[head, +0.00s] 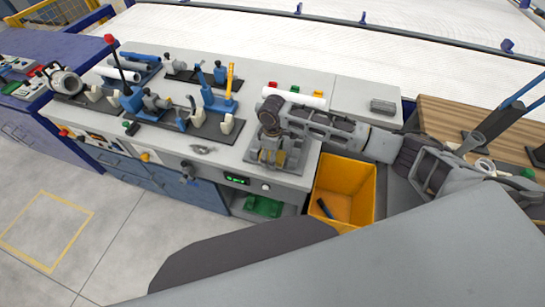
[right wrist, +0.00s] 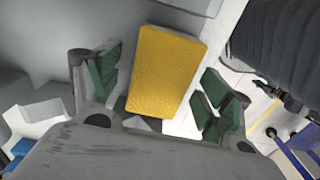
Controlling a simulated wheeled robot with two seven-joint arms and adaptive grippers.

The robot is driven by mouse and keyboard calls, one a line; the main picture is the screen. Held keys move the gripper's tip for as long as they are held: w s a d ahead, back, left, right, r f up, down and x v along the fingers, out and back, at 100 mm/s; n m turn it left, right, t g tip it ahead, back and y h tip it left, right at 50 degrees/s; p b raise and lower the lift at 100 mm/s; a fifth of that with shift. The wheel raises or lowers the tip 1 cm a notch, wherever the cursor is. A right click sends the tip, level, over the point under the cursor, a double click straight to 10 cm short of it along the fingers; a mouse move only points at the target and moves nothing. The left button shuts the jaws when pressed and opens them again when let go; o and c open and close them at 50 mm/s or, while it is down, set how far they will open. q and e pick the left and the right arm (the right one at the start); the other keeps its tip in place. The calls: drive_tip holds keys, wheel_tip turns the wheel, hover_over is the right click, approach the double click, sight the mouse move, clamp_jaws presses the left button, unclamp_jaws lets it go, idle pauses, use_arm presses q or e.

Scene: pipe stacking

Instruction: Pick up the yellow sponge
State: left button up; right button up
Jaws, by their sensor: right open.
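The yellow sponge (right wrist: 167,72) shows in the right wrist view as a flat rectangular block, slightly tilted, on a pale surface. My right gripper (right wrist: 162,92) is open, with one green-padded finger on each side of the sponge and visible gaps between. I cannot tell the remaining height above it. In the head view my right gripper (head: 268,155) points down over the front right part of the workbench. The sponge is not clearly visible there, and the gripper and wrist cover that area. My left gripper is not in view.
The grey workbench (head: 235,75) carries black fixture plates (head: 185,122) with blue and grey parts to the left. A white tube (head: 293,97) lies behind my right wrist. A yellow bin (head: 364,200) stands below my right arm. A grey block (head: 382,106) sits at the back right.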

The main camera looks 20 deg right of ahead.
drive_tip(key=shift+f, duration=0.3)
drive_tip(key=shift+c, duration=0.4)
drive_tip(key=c, duration=0.9)
